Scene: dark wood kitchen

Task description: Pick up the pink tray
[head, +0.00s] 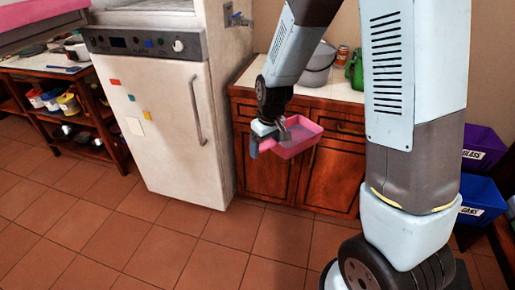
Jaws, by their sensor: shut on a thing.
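The pink tray (303,148) is in the middle of the head view, in front of the dark wood cabinet. It is a shallow rectangular tray with raised walls. My gripper (282,133) is shut on its left side. The tray appears held up in the air, clear of the floor and in front of the counter's edge. The fingertips are small and partly hidden by the gripper body and the tray wall.
A counter (330,90) behind holds a grey bucket (318,67) and a green container (356,70). A white fridge (160,120) stands left, a wooden shelf (62,120) farther left. The tiled floor in front is clear.

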